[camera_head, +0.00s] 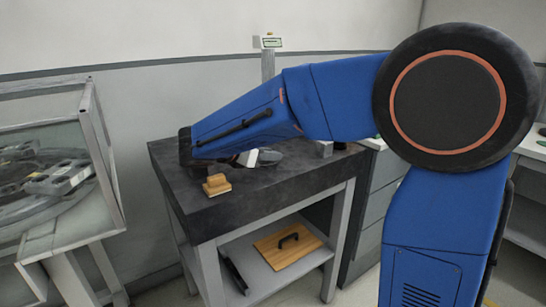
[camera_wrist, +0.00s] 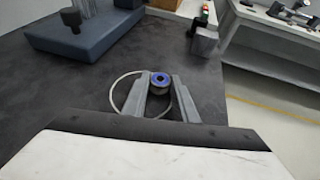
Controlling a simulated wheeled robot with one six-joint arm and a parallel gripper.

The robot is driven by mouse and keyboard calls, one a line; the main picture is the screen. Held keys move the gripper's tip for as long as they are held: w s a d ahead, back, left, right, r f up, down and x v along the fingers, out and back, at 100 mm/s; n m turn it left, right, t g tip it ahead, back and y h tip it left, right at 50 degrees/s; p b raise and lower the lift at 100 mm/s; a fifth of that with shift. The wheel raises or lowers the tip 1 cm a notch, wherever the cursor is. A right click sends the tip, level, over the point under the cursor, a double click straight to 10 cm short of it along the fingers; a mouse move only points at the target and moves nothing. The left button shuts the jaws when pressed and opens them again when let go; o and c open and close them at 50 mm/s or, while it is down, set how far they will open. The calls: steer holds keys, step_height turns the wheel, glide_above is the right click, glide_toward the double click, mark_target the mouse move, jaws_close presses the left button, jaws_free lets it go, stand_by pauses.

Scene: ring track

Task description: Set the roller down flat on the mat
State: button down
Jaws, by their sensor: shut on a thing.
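The roller (camera_wrist: 160,79), a small dark cylinder with a blue ring on its end face, sits between the fingertips of my gripper (camera_wrist: 161,86) in the wrist view. My gripper is shut on it. A thin pale curved outline (camera_wrist: 116,88) lies on the dark surface around the roller and fingers; it may be the mat's edge, but I cannot tell for sure. I cannot tell whether the roller touches the surface. In the head view my blue arm hides the roller and most of the gripper.
The dark tabletop (camera_head: 255,196) carries a wooden block (camera_head: 217,185) near its front left and a grey cube (camera_head: 324,148) at the right; the cube also shows in the wrist view (camera_wrist: 205,42). A blue block (camera_wrist: 92,36) stands at upper left in the wrist view.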

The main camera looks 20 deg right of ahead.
step_height(320, 180, up, 10)
stand_by(0.6)
